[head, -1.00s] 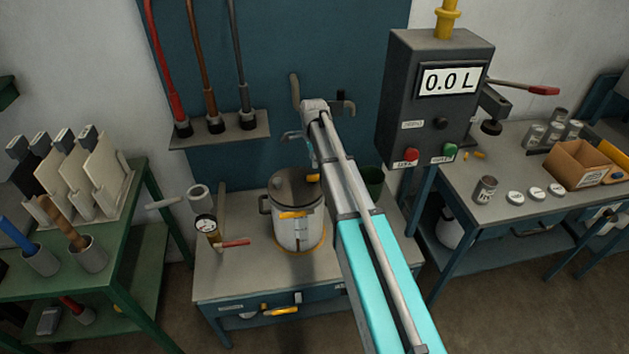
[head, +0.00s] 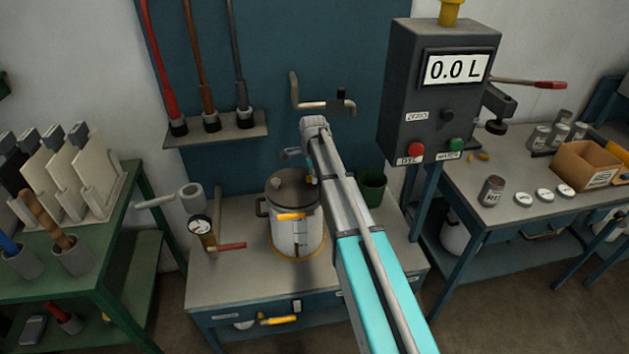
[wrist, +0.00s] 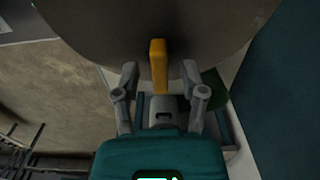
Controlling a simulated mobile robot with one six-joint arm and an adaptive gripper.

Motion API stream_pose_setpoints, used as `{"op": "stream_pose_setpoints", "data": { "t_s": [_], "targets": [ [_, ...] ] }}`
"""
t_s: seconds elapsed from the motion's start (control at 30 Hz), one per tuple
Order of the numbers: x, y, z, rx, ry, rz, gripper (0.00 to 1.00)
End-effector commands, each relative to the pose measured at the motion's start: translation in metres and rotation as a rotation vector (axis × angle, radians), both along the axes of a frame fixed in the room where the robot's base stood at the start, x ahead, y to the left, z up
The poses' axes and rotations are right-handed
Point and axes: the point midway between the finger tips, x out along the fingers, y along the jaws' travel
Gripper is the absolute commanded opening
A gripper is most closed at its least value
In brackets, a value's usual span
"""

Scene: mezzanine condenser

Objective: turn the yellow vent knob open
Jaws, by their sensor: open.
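A lidded metal pot (head: 285,235) stands on the middle bench, with a yellow handle (head: 292,216) on its front. In the wrist view a yellow bar-shaped knob (wrist: 158,55) stands out from a large round grey-brown surface. My gripper (wrist: 160,70) is open, one finger on each side of the yellow knob, with a visible gap on both sides. I cannot tell for certain which yellow part of the head view is the knob between the fingers.
A gauge (head: 200,226) and a red-handled valve (head: 230,246) stand left of the pot. A dark green cup (head: 371,188) is behind my arm at the right. A grey box with a 0.0 L display (head: 455,68) hangs to the right. A bent pipe (head: 310,104) is on the back wall.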

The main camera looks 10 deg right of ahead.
Motion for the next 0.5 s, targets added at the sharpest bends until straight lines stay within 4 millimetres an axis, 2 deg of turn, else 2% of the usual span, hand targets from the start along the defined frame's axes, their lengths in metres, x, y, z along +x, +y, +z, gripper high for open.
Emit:
{"op": "stream_pose_setpoints", "data": {
  "t_s": [0.5],
  "targets": [
    [0.0,0.0008,-0.0054,0.0,0.0,0.001,0.54]
  ]
}}
